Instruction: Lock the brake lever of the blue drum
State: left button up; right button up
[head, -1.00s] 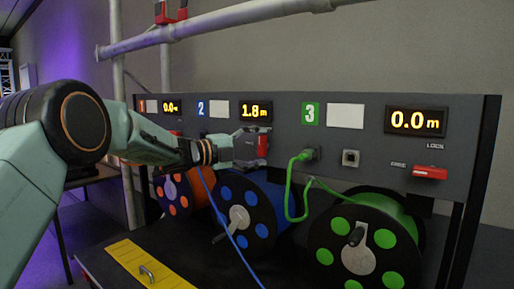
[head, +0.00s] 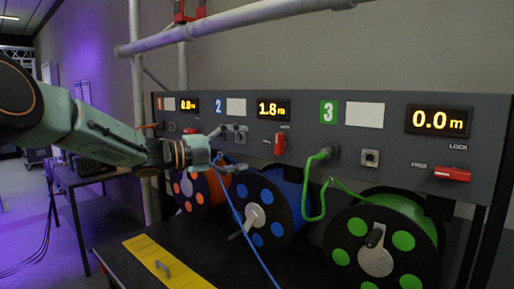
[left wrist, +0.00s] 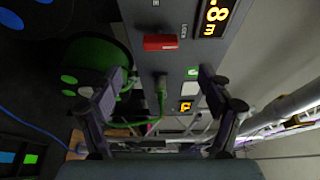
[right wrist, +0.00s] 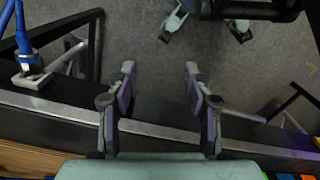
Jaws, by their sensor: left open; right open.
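The blue drum (head: 264,212) sits on the black bench between the orange and green drums. Its red brake lever (head: 279,145) is on the panel above it, upright, below a small label. In the left wrist view the lever (left wrist: 160,43) lies beyond the fingertips, beside a LOCK label. My left gripper (head: 238,148) is open and empty, left of the lever and apart from it; its fingers also show in the left wrist view (left wrist: 163,80). My right gripper (right wrist: 160,76) is open and empty near the bench edge; it is outside the head view.
A blue cable (head: 238,215) runs down past the left gripper across the bench. The green drum (head: 380,245) has a green cable plugged into the panel, and its red lever (head: 452,174) lies horizontal. A yellow plate (head: 165,265) with a handle is in front. A pipe (head: 235,32) crosses above.

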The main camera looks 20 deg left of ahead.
aim_at(276, 145)
pick_arm(q)
jog(key=shift+v, duration=0.9)
jog(key=shift+s, duration=0.1)
jog(key=x, duration=1.2)
jog(key=shift+d, duration=0.15)
